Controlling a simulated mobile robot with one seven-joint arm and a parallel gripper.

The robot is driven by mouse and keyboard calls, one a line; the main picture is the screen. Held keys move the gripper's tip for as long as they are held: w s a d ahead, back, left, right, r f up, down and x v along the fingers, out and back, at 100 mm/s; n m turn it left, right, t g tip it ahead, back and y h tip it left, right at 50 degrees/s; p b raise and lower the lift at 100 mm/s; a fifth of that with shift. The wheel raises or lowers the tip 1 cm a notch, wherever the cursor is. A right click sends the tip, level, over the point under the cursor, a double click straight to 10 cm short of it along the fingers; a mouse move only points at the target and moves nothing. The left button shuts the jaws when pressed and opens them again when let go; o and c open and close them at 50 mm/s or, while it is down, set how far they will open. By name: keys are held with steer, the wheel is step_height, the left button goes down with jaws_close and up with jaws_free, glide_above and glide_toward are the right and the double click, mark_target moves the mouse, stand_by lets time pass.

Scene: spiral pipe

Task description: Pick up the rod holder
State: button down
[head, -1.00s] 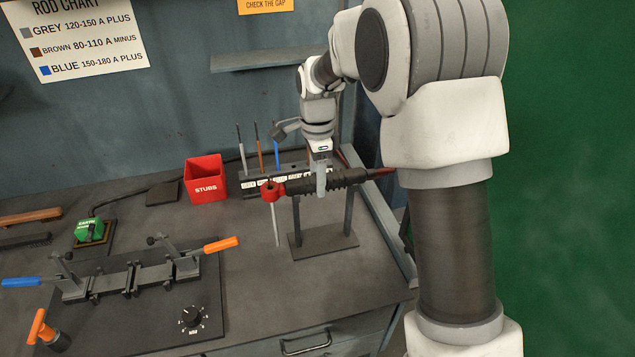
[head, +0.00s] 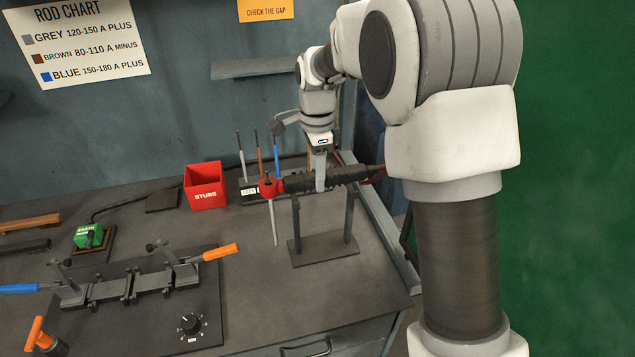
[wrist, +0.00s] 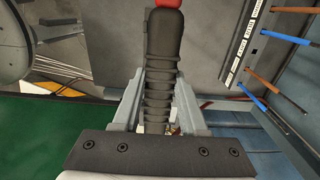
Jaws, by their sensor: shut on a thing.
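The rod holder (head: 345,176) has a black ribbed handle and a red head (head: 270,188) at its left end. A thin grey rod (head: 275,225) hangs down from the head. My gripper (head: 320,180) comes from above and is shut on the ribbed handle. In the wrist view the handle (wrist: 163,45) runs between the two grey fingers (wrist: 158,100), red end away from me. The holder lies roughly level at the top of a dark two-post stand (head: 325,248). Any gap between handle and posts is too small to tell.
A red STUBS box (head: 205,187) stands left of the holder. Behind is a rack with upright coloured rods (head: 277,157). A clamp fixture with orange and blue handles (head: 130,285) lies front left. A shelf (head: 268,68) is on the wall above. Bare bench lies before the box.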

steer(key=s+d+r+b, duration=0.1)
steer(key=s+d+r, duration=0.2)
steer(key=s+r, duration=0.5)
steer(key=shift+s, duration=1.65)
